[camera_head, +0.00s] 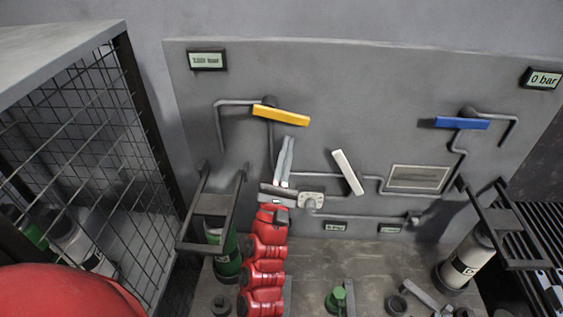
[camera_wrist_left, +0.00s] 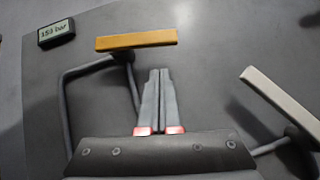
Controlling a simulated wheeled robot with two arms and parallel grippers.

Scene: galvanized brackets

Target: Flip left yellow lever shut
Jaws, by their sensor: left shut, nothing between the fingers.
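The yellow lever (camera_head: 281,115) is on the upper left of the grey panel, nearly horizontal with its right end tilted slightly down. It also shows in the left wrist view (camera_wrist_left: 136,40), lying almost level across the pipe. My left gripper (camera_head: 287,143) is shut and empty, its two grey fingers together and pointing up, just below the lever in the picture. In the left wrist view the fingertips (camera_wrist_left: 159,72) lie below the lever's right half with a visible gap. I cannot tell the depth between them. My right gripper is not in view.
A white lever (camera_head: 347,172) stands tilted right of my gripper, and a blue lever (camera_head: 467,123) is at upper right. A wire cage (camera_head: 85,150) is at left. Bottles in dark holders (camera_head: 225,250) stand below the panel. A display (camera_head: 207,60) is at upper left.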

